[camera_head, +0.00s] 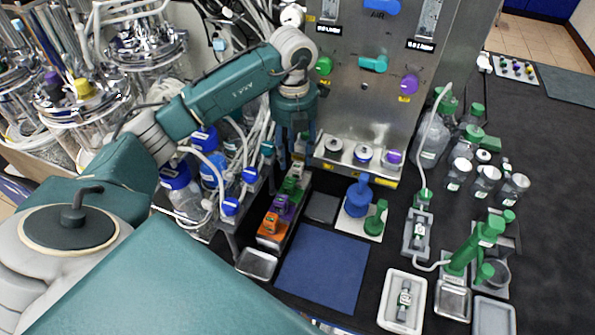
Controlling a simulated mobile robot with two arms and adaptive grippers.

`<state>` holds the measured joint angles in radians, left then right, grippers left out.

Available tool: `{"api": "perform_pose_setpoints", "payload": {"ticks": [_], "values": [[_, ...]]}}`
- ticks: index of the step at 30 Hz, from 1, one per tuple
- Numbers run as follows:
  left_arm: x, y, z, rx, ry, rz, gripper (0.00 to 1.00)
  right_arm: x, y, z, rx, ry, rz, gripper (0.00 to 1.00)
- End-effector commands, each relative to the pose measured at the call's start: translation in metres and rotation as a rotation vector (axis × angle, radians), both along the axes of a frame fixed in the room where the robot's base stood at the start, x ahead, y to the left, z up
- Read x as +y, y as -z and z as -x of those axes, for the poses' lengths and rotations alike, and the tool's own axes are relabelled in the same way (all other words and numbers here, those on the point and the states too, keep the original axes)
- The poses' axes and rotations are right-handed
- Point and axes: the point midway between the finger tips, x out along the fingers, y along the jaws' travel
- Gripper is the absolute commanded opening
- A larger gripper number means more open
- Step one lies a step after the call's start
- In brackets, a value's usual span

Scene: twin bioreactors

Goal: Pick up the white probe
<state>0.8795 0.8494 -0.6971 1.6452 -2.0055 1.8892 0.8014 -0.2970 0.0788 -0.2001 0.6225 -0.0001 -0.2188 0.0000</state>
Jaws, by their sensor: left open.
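My left gripper (296,158) points down with its fingers spread, just above the far end of a narrow rack (291,222). The rack holds a row of small coloured pieces: a green piece (290,186), a purple piece (283,207) and an orange piece (270,224). A pale piece (297,169) shows at the far end of the row, near my fingertips. It is small and partly hidden, so I cannot tell whether it is the white probe. No gap or contact between fingers and piece can be made out. My right gripper is not in view.
A steel control panel (365,105) rises close behind the gripper. Blue-capped bottles (184,192) and white tubes crowd the left. A blue mat (322,268) lies clear in front. A blue stand (358,197), a white tray (403,302) and a green stand (474,249) are to the right.

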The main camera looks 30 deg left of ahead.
Motion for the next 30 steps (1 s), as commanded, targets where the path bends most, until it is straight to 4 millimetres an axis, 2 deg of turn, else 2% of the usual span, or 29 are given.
{"api": "perform_pose_setpoints", "payload": {"ticks": [5,9,18,20,25,30], "values": [[-0.007,0.022,-0.002,0.008,0.002,0.002,0.44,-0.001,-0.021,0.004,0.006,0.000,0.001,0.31],[-0.007,0.043,-0.002,0.006,0.001,0.001,0.44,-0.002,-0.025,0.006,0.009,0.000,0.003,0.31],[-0.006,0.050,-0.003,0.002,0.002,0.001,0.44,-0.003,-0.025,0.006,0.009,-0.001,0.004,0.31],[-0.006,0.050,-0.003,0.001,0.002,0.000,0.34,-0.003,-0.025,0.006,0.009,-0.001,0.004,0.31],[-0.006,0.049,-0.003,0.001,0.002,0.000,0.00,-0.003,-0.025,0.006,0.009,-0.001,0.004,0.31],[-0.006,0.049,-0.004,0.001,0.001,0.000,0.00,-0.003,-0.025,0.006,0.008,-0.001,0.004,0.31]]}}
